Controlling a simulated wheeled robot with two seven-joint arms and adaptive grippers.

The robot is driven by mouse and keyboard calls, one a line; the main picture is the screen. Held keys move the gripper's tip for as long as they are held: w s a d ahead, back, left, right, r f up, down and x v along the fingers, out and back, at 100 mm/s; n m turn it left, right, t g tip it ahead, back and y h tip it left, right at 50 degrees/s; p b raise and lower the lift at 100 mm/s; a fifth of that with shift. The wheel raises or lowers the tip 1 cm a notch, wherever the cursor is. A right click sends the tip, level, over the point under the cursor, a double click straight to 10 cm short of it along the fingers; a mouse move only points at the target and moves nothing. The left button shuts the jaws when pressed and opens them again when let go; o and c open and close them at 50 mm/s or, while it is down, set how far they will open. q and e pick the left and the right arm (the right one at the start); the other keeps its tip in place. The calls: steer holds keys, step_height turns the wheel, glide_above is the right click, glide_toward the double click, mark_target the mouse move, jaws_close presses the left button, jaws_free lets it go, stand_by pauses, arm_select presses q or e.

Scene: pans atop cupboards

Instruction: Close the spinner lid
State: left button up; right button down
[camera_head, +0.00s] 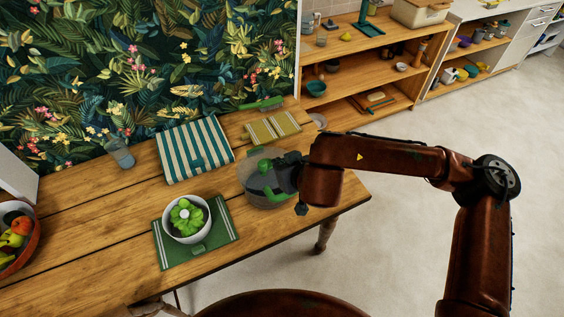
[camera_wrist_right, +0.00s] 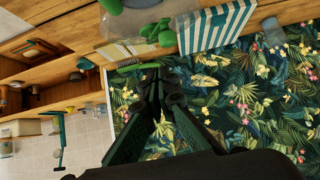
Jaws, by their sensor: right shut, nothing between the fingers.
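The spinner (camera_head: 253,190) is a clear round bowl with green parts, standing on the wooden table near its right end. A green knob (camera_head: 264,165) and a green piece lower down show on it. My right gripper (camera_head: 284,174) is over the spinner's right side and hides part of it. I cannot tell how the lid sits or whether the gripper touches it. In the wrist view my right gripper (camera_wrist_right: 160,72) is shut and empty, and green spinner parts (camera_wrist_right: 158,32) show just past its fingertips. My left gripper is not in view.
A white bowl (camera_head: 177,233) of green leaves stands on a green mat (camera_head: 220,237) left of the spinner. A striped cloth (camera_head: 190,150), a glass (camera_head: 120,153) and a fruit bowl (camera_head: 20,262) are farther left. Shelves (camera_head: 350,80) stand behind.

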steer(key=shift+d, duration=0.1)
step_height(320, 180, up, 5)
steer(key=p, duration=0.2)
steer(key=s+d+b, duration=0.1)
steer(key=s+d, duration=0.3)
steer(key=s, duration=0.5)
steer(key=shift+s+d+f, duration=0.3)
steer(key=shift+d, duration=0.05)
